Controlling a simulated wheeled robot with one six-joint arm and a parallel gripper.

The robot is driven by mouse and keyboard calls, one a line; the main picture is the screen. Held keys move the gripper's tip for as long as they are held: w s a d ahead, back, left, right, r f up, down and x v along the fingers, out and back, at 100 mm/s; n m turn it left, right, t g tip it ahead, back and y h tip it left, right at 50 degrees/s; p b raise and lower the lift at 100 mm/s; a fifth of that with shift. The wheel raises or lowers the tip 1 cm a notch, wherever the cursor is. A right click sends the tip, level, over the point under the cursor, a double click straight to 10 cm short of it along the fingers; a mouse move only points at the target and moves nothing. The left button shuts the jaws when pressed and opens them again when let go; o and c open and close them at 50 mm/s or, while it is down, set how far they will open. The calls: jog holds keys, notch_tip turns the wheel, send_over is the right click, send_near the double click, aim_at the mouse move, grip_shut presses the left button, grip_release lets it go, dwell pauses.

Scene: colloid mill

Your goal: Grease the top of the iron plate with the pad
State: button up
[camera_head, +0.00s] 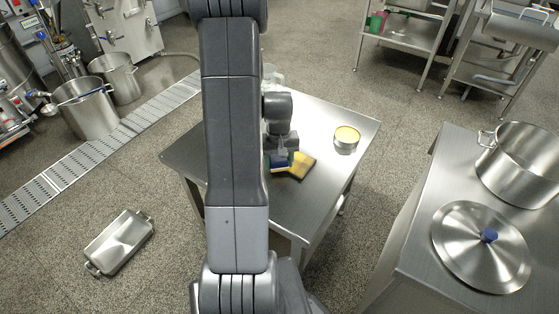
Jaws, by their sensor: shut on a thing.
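A round tin (346,144) with yellow content stands to the right on the same table. My arm hides the table's left middle.
The steel table (322,192) has bare room in front of the plate. A clear container (272,76) stands behind my gripper, partly hidden. At right, a steel counter (415,262) holds a pot (520,165) and a lid (480,255).

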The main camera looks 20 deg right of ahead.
aim_at(279, 159)
jog(key=shift+r+p, duration=1.9)
jog(key=shift+r, duration=1)
jog(key=shift+r+p, duration=1.05)
jog(key=shift+r, duration=0.45)
